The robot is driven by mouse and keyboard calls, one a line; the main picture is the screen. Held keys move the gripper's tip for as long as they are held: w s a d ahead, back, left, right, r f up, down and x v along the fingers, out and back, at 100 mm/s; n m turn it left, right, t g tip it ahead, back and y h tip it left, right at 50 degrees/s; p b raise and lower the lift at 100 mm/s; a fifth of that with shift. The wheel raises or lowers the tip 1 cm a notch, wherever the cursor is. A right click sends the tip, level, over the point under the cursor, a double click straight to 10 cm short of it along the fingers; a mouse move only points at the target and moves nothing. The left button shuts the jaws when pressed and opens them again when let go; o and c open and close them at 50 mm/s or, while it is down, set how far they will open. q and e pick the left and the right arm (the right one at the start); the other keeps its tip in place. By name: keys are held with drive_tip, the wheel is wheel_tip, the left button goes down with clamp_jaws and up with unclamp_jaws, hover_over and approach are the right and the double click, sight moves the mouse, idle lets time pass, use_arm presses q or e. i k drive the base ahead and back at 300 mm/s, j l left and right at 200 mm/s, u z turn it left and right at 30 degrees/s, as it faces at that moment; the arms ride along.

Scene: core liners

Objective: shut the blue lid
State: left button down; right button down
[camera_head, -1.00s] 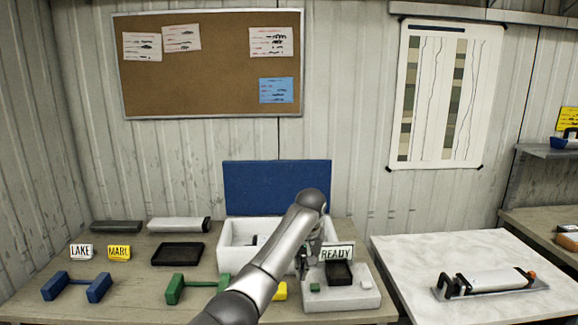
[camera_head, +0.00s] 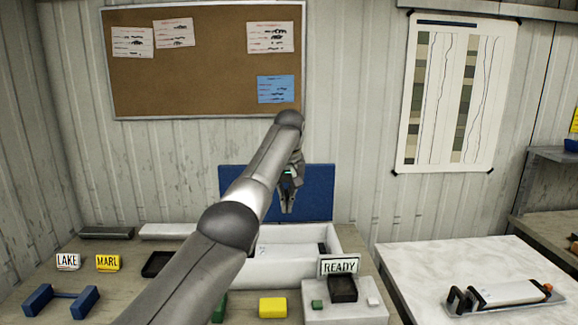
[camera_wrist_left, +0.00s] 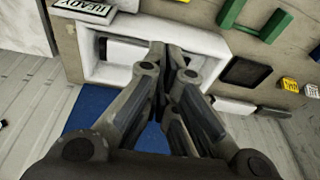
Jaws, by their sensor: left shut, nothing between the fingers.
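The blue lid (camera_head: 318,195) stands upright, open, at the back of the white box (camera_head: 268,273). A white core liner with a dark end (camera_head: 290,249) lies inside the box. My left gripper (camera_head: 288,208) is shut and empty, raised in front of the lid; contact with the lid cannot be told. In the left wrist view the gripper (camera_wrist_left: 163,52) points toward the box, with the lid (camera_wrist_left: 90,112) below and partly hidden behind the fingers. My right gripper is not in view.
Green (camera_head: 219,309), yellow (camera_head: 272,307) and blue (camera_head: 62,300) pieces lie in front. A marble-topped table (camera_head: 430,262) is at the right.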

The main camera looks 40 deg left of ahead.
sight(313, 201)
drive_tip(key=i+j, duration=1.35)
drive_tip(key=j, duration=0.15)
